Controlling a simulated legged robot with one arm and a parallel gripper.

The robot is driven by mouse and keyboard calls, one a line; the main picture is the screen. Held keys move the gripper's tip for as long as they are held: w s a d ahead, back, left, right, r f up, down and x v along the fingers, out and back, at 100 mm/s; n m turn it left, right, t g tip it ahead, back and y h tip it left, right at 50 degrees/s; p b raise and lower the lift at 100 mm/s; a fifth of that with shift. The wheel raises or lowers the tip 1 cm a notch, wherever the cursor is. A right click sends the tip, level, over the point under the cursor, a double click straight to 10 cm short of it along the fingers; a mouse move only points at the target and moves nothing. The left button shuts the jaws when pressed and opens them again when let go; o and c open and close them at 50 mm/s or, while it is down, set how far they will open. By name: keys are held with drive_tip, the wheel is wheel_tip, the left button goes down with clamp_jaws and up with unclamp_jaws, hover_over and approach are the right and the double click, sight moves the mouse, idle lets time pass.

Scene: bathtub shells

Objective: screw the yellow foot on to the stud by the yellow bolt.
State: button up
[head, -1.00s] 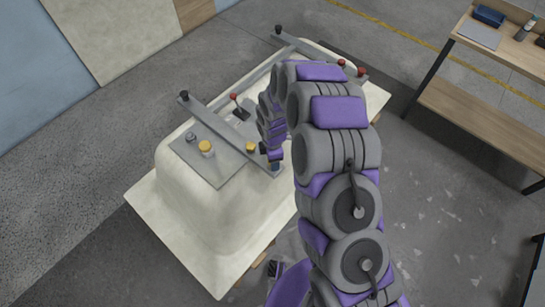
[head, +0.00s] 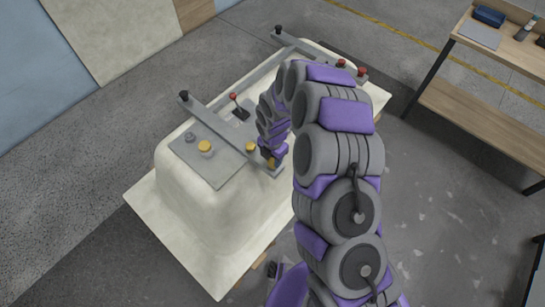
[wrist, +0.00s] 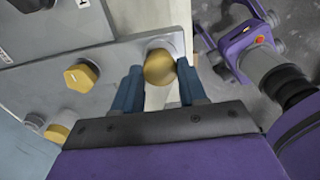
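The yellow foot (wrist: 160,68) is a round yellow piece between my two blue fingers in the wrist view, at the end of a grey bar. My gripper (wrist: 161,75) looks closed on its sides. The foot also shows as a yellow patch at my fingertips in the head view (head: 270,163). The yellow bolt (wrist: 81,77) is a hex head on the bar, left of the fingers; it also shows in the head view (head: 250,147). The stud is hidden, so I cannot tell how the foot sits on it.
Another yellow-topped piece (head: 205,147) and a grey piece (head: 190,137) stand on a grey plate on the upturned pale tub shell (head: 220,225). Red-knobbed (head: 233,97) and black-knobbed (head: 184,95) clamps rise nearby. A wooden workbench (head: 500,50) stands at the right.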

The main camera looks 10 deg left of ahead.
drive_tip(key=c, duration=0.6)
drive_tip(key=m, duration=0.4)
drive_tip(key=shift+m, duration=0.3)
drive_tip(key=m, duration=0.5)
drive_tip(key=shift+d+m+p, duration=0.1)
drive_tip(key=shift+m+p, duration=0.25)
drive_tip(key=shift+m, duration=0.05)
drive_tip(key=o, duration=1.2)
drive_tip(key=shift+o, duration=0.2)
wheel_tip(320, 180, up, 17)
drive_tip(key=p, duration=0.1)
drive_tip(key=shift+r, duration=0.15)
